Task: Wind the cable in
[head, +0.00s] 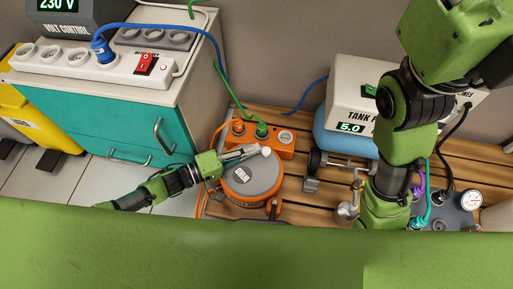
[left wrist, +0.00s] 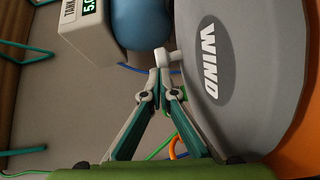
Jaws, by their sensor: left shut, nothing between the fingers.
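The orange cable reel (head: 234,203) stands on the slatted wooden floor, with a grey disc (head: 252,178) on top; the disc reads WIND in the left wrist view (left wrist: 241,70). A pale knob (head: 266,151) sits at the disc's far edge; it also shows in the left wrist view (left wrist: 174,56). My left gripper (head: 258,151) reaches over the disc from the left. Its fingers are shut and empty, tips close beside the knob; I cannot tell whether they touch. An orange cable (head: 201,203) runs down the reel's left side. My right gripper is not in view.
An orange socket block (head: 273,146) with orange and green plugs sits behind the reel. A teal cabinet (head: 130,120) bears a power strip (head: 85,67) at left. A blue tank (head: 340,135) under a white box (head: 350,83) stands at right, partly behind my right arm.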

